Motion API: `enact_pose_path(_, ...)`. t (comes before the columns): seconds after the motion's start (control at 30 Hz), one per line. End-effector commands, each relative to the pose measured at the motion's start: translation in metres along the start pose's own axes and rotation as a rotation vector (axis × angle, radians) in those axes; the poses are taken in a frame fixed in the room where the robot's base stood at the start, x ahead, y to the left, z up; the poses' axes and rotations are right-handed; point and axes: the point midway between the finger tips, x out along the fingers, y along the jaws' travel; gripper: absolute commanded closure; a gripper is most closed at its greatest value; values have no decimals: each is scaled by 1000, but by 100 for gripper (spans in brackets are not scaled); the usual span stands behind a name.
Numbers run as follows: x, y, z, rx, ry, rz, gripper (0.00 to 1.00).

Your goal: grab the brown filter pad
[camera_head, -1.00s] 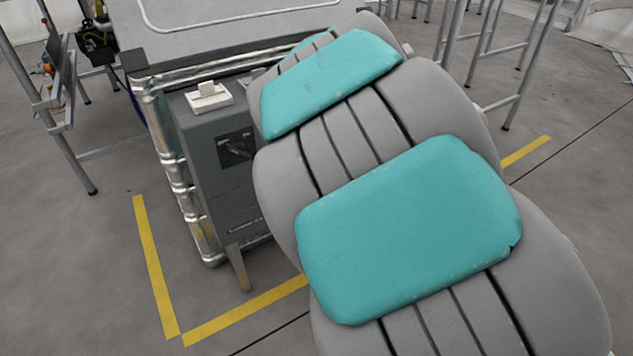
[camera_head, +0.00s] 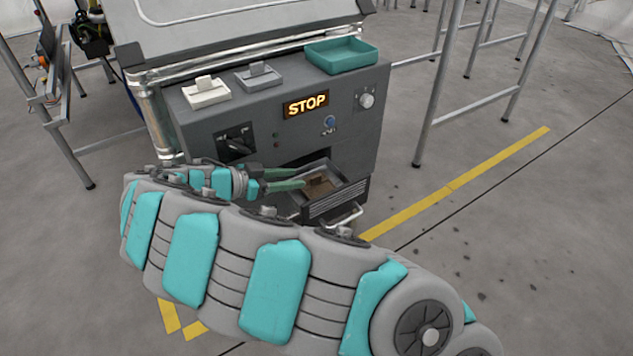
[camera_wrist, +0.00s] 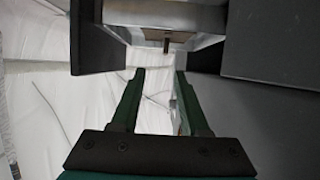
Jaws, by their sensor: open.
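The brown filter pad (camera_head: 322,189) lies inside the open drawer at the lower front of the grey machine, with a small raised brown grip (camera_head: 317,181) on it. My gripper (camera_head: 304,178) reaches in from the left, its two green fingers open and empty, the tips over or close to the drawer's left side beside the pad. In the wrist view the fingers (camera_wrist: 159,72) are spread apart, with a small brown strip (camera_wrist: 178,36) beyond them that looks like the pad. I cannot tell whether the fingertips touch anything.
A white pad (camera_head: 207,97) and a grey pad (camera_head: 258,79) sit on the machine's ledge, left of a teal tray (camera_head: 345,57). A lit STOP sign (camera_head: 306,105) is above the drawer.

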Motion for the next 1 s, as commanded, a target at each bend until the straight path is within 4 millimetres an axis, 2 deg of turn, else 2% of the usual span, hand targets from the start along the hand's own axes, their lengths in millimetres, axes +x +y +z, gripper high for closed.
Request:
enact_pose_path(0.1, 0, 0, 6, -10, -2, -5, 55)
enact_pose_path(0.37, 26, -1, 7, -12, -4, -4, 55)
enact_pose_path(0.7, 70, -5, 12, -12, -2, -2, 55)
enact_pose_path(1.0, 75, -5, 13, -11, -3, -4, 55)
